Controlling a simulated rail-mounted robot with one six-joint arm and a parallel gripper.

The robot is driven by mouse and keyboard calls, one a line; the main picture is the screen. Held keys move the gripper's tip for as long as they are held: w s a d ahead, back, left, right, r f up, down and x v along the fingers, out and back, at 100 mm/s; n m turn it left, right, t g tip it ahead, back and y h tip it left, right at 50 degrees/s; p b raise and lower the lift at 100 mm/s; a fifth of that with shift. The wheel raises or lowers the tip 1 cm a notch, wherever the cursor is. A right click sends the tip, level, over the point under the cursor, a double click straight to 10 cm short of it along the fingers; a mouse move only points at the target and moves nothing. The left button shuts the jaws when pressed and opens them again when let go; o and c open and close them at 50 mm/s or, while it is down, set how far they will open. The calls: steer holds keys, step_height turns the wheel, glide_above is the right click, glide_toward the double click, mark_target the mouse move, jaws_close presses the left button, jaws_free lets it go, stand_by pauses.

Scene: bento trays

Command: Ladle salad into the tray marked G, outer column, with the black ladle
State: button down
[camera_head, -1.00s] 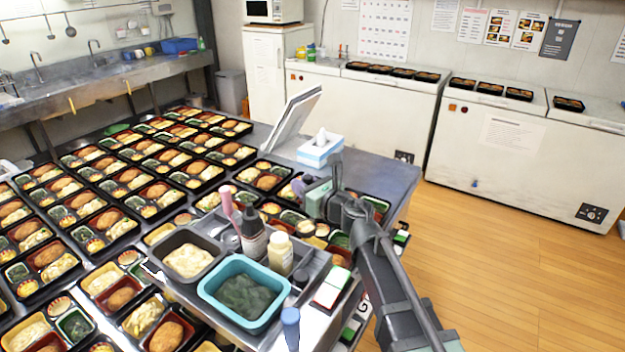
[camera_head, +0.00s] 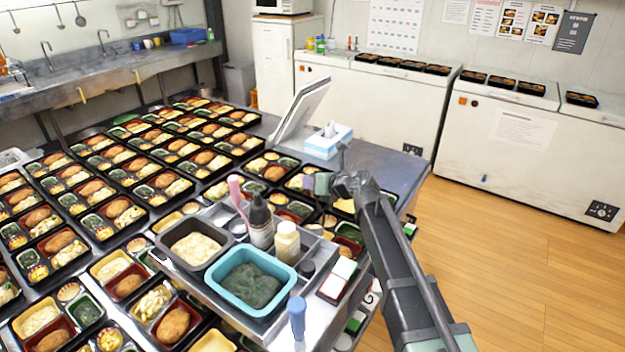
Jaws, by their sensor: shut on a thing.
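My gripper (camera_head: 325,184) is over the far right part of the steel table. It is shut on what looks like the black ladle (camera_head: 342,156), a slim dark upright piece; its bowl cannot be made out. A grey tub (camera_head: 163,246) of pale creamy food (camera_head: 195,248) and a teal tub (camera_head: 216,283) of dark green food (camera_head: 250,286) stand to the near left of my gripper. I cannot tell which is the salad. Black bento trays (camera_head: 102,236) fill the table in columns. No letter G is readable on any tray.
A dark-capped bottle (camera_head: 261,222), a cream bottle (camera_head: 287,243), a pink handle (camera_head: 238,195) and a blue handle (camera_head: 297,318) stand around the tubs. A tissue box (camera_head: 328,144) and a tilted panel (camera_head: 300,108) stand behind my gripper. The wooden floor on the right is clear.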

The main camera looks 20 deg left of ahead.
steer(key=w+a+f+m+g+h+b, duration=0.1)
steer(key=w+f+m+g+h+b, duration=0.1)
steer(key=w+f+g, duration=0.3)
steer(key=shift+w+a+f+m+h+b, duration=0.3)
steer(key=shift+f+m+b, duration=0.5)
steer(key=shift+f, duration=0.95)
steer(key=shift+r, duration=0.15)
